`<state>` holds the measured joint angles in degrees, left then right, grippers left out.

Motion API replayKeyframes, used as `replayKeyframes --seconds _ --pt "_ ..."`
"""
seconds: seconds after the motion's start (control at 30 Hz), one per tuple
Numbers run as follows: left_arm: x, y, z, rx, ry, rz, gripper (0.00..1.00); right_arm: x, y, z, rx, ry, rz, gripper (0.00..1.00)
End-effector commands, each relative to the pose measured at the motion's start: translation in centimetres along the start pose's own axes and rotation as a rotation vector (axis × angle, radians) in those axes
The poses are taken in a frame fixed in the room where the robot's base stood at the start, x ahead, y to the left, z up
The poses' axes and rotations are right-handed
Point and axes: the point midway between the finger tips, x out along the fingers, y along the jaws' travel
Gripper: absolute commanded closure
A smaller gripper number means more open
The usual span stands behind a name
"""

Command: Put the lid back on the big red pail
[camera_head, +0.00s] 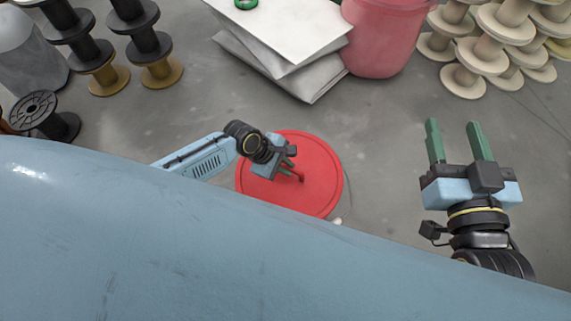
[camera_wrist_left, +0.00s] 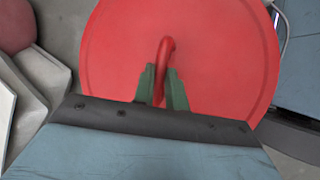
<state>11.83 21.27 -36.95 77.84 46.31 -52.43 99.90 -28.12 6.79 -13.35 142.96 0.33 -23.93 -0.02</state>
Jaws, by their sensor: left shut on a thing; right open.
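The red lid (camera_head: 318,178) is a round disc in the middle of the head view, and it fills much of the left wrist view (camera_wrist_left: 215,50). A red loop handle (camera_wrist_left: 166,50) stands up from its middle. My left gripper (camera_head: 296,165) is shut on this handle, with a green finger on each side of it (camera_wrist_left: 162,85). I cannot tell whether the lid touches the floor. The big red pail (camera_head: 385,38) stands at the top right of the head view, its top cut off by the frame. My right gripper (camera_head: 454,140) is open and empty, above bare floor.
A stack of white slabs (camera_head: 285,35) with a green ring (camera_head: 246,4) on it stands left of the pail. Pale spools (camera_head: 480,50) are piled at the upper right, dark spools (camera_head: 70,35) stand at the upper left. The grey floor (camera_head: 375,125) between is clear.

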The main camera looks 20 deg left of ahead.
Motion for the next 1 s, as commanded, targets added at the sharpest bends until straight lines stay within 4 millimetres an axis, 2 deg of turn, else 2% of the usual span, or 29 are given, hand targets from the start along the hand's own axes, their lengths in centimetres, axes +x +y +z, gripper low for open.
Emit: replayKeyframes --seconds 1.0 --pt "0.23 -0.02 -0.10 0.000 -0.001 0.001 1.00 0.00 -0.01 -0.59 0.000 0.000 0.000 0.50"
